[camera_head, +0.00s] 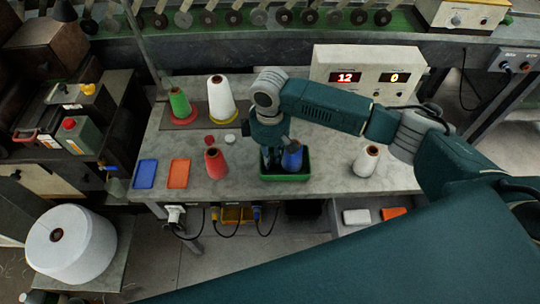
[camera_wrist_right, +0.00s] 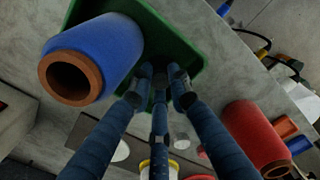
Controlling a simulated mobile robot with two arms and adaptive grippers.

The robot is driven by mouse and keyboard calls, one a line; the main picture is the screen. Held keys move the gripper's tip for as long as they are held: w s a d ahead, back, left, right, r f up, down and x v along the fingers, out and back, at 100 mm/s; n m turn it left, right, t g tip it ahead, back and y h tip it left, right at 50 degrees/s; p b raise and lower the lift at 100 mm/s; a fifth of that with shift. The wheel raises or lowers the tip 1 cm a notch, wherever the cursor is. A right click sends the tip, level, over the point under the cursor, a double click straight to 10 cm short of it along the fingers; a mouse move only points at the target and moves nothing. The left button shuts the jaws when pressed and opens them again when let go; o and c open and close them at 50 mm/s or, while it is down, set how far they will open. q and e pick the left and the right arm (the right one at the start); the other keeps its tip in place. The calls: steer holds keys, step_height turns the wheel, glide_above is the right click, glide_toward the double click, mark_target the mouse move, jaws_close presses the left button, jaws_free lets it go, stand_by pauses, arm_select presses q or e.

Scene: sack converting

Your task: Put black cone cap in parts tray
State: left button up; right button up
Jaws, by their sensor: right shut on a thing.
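The green parts tray (camera_head: 287,178) stands at the front middle of the grey table, with a blue cone (camera_head: 292,157) upright at its right side. My right gripper (camera_head: 268,160) points down over the left part of the tray, beside the blue cone. In the right wrist view its fingers (camera_wrist_right: 160,82) are closed together over the floor of the green tray (camera_wrist_right: 195,50). They are shut on a small dark thing, taken as the black cone cap, which is mostly hidden by the fingertips. The blue cone (camera_wrist_right: 93,60) is close beside the fingers. My left gripper is not in view.
A red cone (camera_head: 215,162) stands left of the tray, with a red cap (camera_head: 209,140) and a white cap (camera_head: 230,138) behind it. A white cone (camera_head: 366,161) stands to the right. Blue (camera_head: 145,174) and orange (camera_head: 179,174) trays lie at the left edge. A display box (camera_head: 350,66) is behind.

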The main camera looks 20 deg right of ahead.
steer(key=shift+f, duration=0.15)
steer(key=o, duration=0.5)
steer(key=shift+o, duration=0.2)
step_height(320, 180, up, 12)
steer(key=b, duration=0.2)
stand_by(0.5)
